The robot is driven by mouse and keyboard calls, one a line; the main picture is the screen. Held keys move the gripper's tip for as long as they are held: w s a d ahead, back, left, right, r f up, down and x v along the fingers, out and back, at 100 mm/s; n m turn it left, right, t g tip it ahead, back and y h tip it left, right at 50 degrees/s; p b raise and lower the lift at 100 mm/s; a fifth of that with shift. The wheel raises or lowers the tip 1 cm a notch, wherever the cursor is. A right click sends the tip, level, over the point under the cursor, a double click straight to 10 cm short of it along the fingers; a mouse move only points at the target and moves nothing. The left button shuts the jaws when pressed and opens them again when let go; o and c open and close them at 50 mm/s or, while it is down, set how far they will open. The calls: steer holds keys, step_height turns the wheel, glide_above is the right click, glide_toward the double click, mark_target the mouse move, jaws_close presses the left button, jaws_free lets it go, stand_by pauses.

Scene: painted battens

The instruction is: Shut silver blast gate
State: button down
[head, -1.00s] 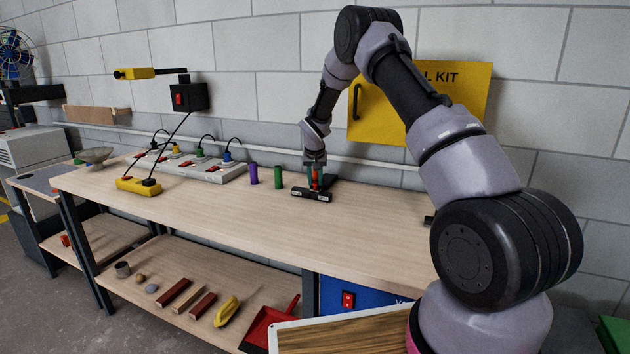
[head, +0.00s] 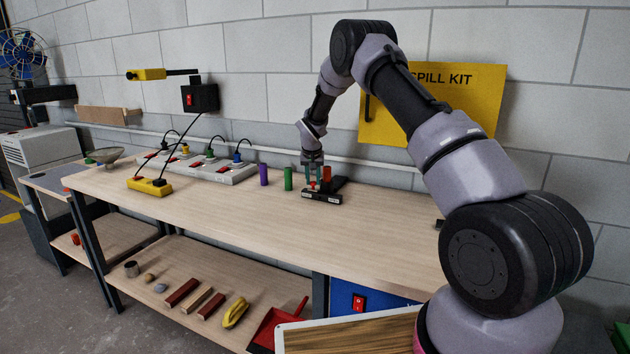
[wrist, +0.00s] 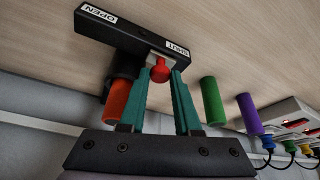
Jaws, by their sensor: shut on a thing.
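The blast gate is a black bar (head: 322,197) on the bench, with white OPEN and SHUT labels at its two ends in the wrist view (wrist: 135,38). A small silvery piece (wrist: 154,57) shows at the base of its red knob (wrist: 159,71). The knob sits beside the SHUT label. My gripper (wrist: 162,75) has its teal fingers on either side of the knob and is shut on it. In the head view my gripper (head: 312,184) reaches down to the gate's left part. An orange-red cylinder (wrist: 118,101) stands just behind the bar.
A green cylinder (head: 288,178) and a purple cylinder (head: 264,175) stand left of the gate. A grey power strip (head: 222,172) with plugs and a yellow switch box (head: 150,187) lie farther left. The bench top (head: 300,230) in front is clear.

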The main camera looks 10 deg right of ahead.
steer(key=c, duration=0.6)
jaws_free()
steer(key=shift+w+a, duration=0.15)
steer(key=shift+a, duration=0.15)
steer(key=shift+d, duration=0.1)
steer(key=v, duration=1.1)
